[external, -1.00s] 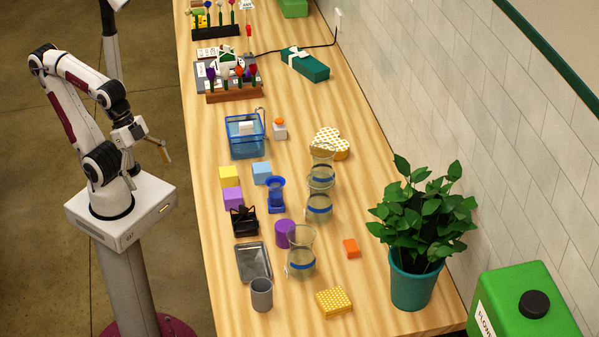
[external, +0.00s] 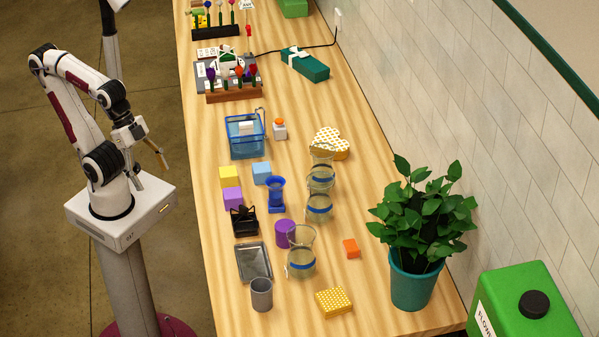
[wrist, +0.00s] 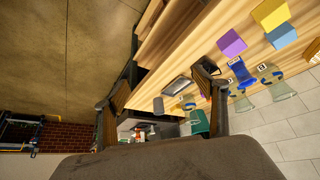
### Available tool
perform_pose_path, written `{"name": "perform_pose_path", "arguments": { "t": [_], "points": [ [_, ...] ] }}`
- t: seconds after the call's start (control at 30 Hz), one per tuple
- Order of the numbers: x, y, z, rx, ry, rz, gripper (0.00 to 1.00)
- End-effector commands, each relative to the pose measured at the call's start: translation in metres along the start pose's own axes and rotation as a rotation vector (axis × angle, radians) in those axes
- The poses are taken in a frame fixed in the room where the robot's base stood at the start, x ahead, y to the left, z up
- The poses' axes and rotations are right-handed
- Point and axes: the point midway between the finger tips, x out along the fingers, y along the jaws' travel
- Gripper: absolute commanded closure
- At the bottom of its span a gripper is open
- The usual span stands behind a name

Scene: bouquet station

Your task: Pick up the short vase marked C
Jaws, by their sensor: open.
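Several clear glass vases with blue bands stand on the wooden table: a near one (external: 301,262), a middle one (external: 319,205) and a far one (external: 321,168) behind it. I cannot read any letter on them, so I cannot tell which is C. Two vases, one (wrist: 285,88) and another (wrist: 240,103), also show small in the wrist view, with tags too small to read. My gripper (external: 151,170) is open and empty, off the table's left side, well away from the vases. Its two fingers (wrist: 163,84) frame the wrist view.
Near the vases are a blue vase (external: 277,196), a purple cylinder (external: 285,234), a black holder (external: 244,221), a metal tray (external: 254,262), a grey cup (external: 261,294) and coloured cubes (external: 232,199). A potted plant (external: 412,285) stands at the right. The table's left edge strip is clear.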

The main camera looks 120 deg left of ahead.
Motion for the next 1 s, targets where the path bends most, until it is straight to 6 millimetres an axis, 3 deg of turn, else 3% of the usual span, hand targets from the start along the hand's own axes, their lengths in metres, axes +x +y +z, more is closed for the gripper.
{"name": "perform_pose_path", "arguments": {
  "t": [0.27,0.67,1.0],
  "points": [
    [0.009,0.009,-0.042,-0.017,0.075,0.038,0.29],
    [0.032,0.015,-0.163,-0.097,0.306,0.091,0.29],
    [0.056,-0.009,-0.257,-0.198,0.503,0.058,0.29]
  ]
}}
